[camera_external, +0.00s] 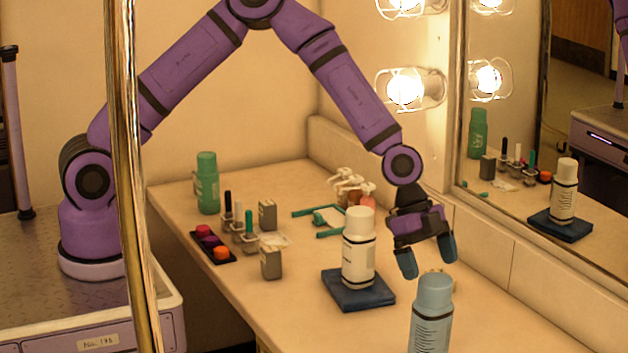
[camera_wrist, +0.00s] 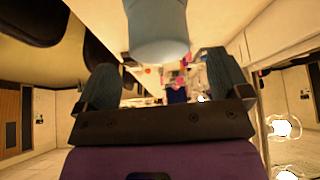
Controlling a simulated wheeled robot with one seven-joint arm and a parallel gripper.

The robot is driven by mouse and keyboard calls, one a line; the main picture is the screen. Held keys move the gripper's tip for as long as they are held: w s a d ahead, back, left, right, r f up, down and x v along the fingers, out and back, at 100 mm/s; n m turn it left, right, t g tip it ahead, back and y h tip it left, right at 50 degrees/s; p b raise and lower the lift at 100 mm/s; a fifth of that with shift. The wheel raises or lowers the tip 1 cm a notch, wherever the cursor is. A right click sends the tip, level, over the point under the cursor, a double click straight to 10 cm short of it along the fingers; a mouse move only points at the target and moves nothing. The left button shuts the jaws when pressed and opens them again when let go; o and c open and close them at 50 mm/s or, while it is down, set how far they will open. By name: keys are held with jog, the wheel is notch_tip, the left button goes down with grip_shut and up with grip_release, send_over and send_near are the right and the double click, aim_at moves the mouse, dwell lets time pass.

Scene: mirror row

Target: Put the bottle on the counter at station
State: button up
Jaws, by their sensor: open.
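Three bottles stand upright on the counter (camera_external: 300,325). A light blue bottle (camera_external: 431,318) is at the front, cut off by the lower picture edge. A white bottle (camera_external: 359,250) stands on a dark blue square pad (camera_external: 360,299). A green bottle (camera_external: 207,182) is at the far left. The task does not say which bottle is meant. My gripper (camera_external: 428,263) is open and empty, fingers down, close to the light blue bottle's top. In the wrist view a light blue bottle (camera_wrist: 158,32) shows beyond the gap between my open fingers (camera_wrist: 163,75).
A palette (camera_external: 213,247), small grey boxes (camera_external: 271,262), small tubes and green pieces (camera_external: 317,213) lie on the left and back of the counter. A mirror (camera_external: 530,200) and lit bulbs (camera_external: 405,88) line the right wall. A shiny pole (camera_external: 134,200) crosses the left foreground.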

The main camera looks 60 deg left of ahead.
jog(key=s+a+r+n+t+y, duration=0.15)
jog(key=s+a+r, duration=0.25)
jog(key=a+r, duration=0.45)
jog(key=s+a+r+n+y, duration=0.2)
jog(key=s+a+r+n, duration=0.15)
jog(key=a+r, duration=0.5)
jog(key=s+a+r+n+t+y, duration=0.15)
jog(key=s+a+r, duration=0.25)
jog(key=a+r, duration=0.4)
jog(key=s+a+r+n, duration=0.2)
jog(key=s+a+n, duration=0.3)
jog(key=s, duration=0.5)
jog(key=s+a+r+n+t+y, duration=0.1)
jog(key=s+a+n, duration=0.4)
jog(key=s+a, duration=0.5)
jog(key=shift+s+v, duration=0.2)
jog(key=shift+v, duration=0.9)
